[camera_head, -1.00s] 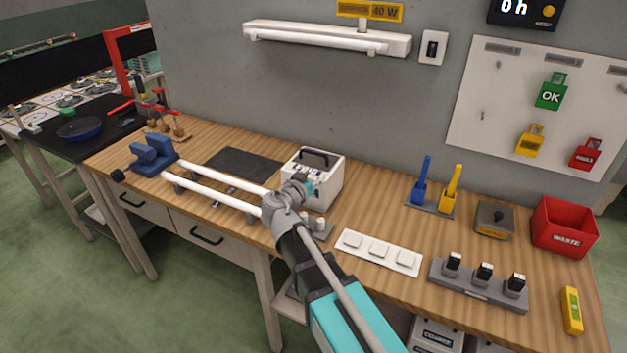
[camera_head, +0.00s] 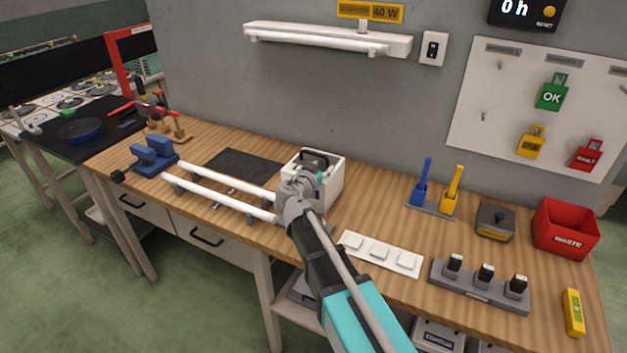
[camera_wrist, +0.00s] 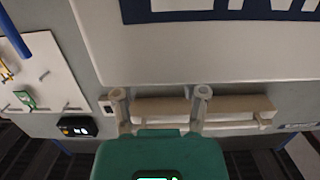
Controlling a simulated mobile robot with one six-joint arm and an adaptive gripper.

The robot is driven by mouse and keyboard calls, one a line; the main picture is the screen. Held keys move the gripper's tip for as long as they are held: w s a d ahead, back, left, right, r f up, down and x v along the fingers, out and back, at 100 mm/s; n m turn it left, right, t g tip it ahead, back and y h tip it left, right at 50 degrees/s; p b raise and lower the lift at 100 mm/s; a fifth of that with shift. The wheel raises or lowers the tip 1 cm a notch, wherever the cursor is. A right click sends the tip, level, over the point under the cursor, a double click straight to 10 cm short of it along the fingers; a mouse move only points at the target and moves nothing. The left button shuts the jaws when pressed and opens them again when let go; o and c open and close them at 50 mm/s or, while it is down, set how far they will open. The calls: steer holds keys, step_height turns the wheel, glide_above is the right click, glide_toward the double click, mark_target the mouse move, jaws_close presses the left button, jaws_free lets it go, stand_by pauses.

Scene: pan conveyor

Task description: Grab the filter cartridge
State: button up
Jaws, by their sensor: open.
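I cannot pick out a filter cartridge for certain in either view. A white box (camera_head: 325,194) with a black handle stands on the bench behind my arm. My gripper (camera_wrist: 160,94) is open in the wrist view, with its two fingers apart and nothing seen held between them. In the head view my wrist is in front of the white box and hides part of its front and top. A large pale panel with a dark blue label (camera_wrist: 220,10) fills the top of the wrist view close to my fingers, apparently the box. The fingertips are hidden in the head view.
The wooden bench (camera_head: 385,215) holds a white three-pad strip (camera_head: 352,240), a grey rack of black-topped items (camera_head: 478,288), blue and yellow tools (camera_head: 450,190), a red waste bin (camera_head: 565,228) and white tubes (camera_head: 215,194). A wall lamp (camera_head: 325,40) hangs above.

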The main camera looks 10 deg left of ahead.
mark_target(327, 162)
steer(key=shift+x, duration=1.95)
steer(key=shift+r, duration=0.15)
jaws_close()
